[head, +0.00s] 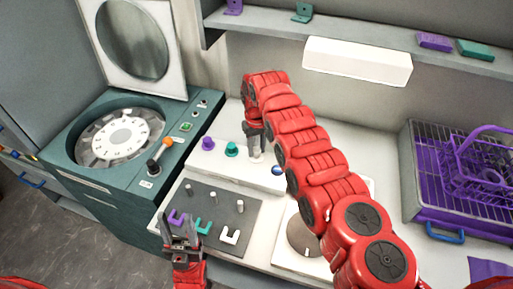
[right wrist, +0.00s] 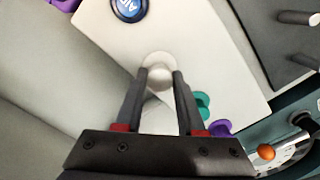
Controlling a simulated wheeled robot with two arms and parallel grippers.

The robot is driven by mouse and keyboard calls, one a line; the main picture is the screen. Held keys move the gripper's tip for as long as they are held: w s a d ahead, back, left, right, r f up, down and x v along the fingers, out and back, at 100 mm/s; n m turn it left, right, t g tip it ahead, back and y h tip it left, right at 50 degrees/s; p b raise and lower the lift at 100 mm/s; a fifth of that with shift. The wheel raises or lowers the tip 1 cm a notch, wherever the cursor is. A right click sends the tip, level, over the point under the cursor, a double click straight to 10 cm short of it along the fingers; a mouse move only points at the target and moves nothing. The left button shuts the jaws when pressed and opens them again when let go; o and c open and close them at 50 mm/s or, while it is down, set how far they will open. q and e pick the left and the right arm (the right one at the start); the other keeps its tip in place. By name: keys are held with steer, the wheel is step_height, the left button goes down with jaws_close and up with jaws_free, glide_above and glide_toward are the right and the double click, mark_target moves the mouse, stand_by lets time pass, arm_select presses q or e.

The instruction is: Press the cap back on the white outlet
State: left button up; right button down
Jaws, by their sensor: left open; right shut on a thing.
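My right gripper (head: 256,150) reaches down over the white panel (head: 201,165). In the right wrist view its fingertips (right wrist: 160,74) are shut on a round white cap (right wrist: 158,62). The cap is at the white outlet's place, in line with a purple cap (head: 208,143) and a teal cap (head: 232,149). The outlet itself is hidden under the cap and fingers, and I cannot tell whether the cap is fully seated. My left gripper (head: 180,225) is open and empty, in front of the dark board.
The dark board (head: 222,216) bears grey pegs and purple, teal and white U-shaped clips. A blue button marked AIR (right wrist: 128,8) is beside the white cap. A teal machine (head: 188,120) with an open lid stands left. A purple basket (head: 475,160) is in a tank at right.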

steer(key=shift+f, duration=0.2)
steer(key=shift+c, duration=2.2)
jaws_free()
steer(key=shift+r, duration=0.1)
step_height(320, 180, up, 10)
steer(key=b, duration=0.2)
steer(key=shift+f+b, duration=0.25)
steer(key=shift+b, duration=0.05)
step_height(320, 180, up, 8)
steer(key=p, duration=0.6)
